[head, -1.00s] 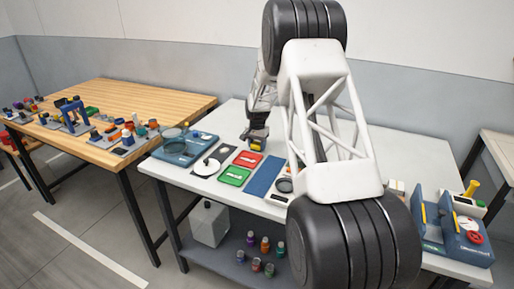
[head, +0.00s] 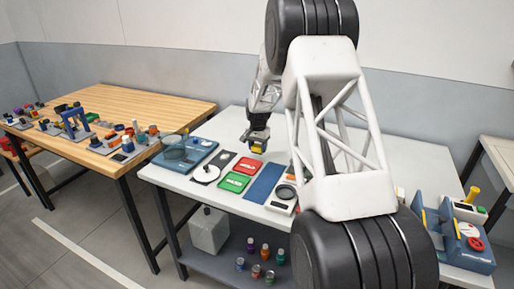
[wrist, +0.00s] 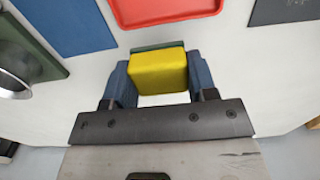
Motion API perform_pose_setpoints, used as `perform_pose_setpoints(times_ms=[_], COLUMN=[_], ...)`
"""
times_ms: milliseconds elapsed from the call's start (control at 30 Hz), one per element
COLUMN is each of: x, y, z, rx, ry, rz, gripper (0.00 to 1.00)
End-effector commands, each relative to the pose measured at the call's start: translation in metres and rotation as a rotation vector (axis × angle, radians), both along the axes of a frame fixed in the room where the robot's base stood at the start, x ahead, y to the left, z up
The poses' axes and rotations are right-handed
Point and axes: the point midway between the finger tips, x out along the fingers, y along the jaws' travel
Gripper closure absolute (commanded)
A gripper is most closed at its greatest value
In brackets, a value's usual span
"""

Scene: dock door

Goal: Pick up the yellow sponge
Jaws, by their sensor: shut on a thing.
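The yellow sponge (wrist: 158,72) is a small block with a dark green layer on its far side. It sits between the two blue fingers of my gripper (wrist: 160,84) in the wrist view, and the gripper is shut on it. In the head view my gripper (head: 258,146) is over the white table, with the yellow sponge (head: 258,150) showing at its tip. The sponge appears to be held a little above the tabletop.
A red tray (head: 247,164), a green tray (head: 233,182) and a blue mat (head: 264,184) lie in front of my gripper. A blue station (head: 184,152) stands at the left end of the white table (head: 222,135). A wooden table (head: 150,97) with several parts is further left.

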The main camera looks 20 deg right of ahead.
Motion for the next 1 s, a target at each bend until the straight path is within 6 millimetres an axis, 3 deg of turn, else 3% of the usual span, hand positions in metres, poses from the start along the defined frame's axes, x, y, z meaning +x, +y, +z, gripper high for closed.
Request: perform_pose_setpoints(times_ms=[600,1000], x=[-0.093,-0.128], y=[0.019,0.026], z=[0.009,0.013], rx=[0.000,0.000], ry=[0.000,-0.001], rz=[0.000,0.000], gripper=[0.74,0.74])
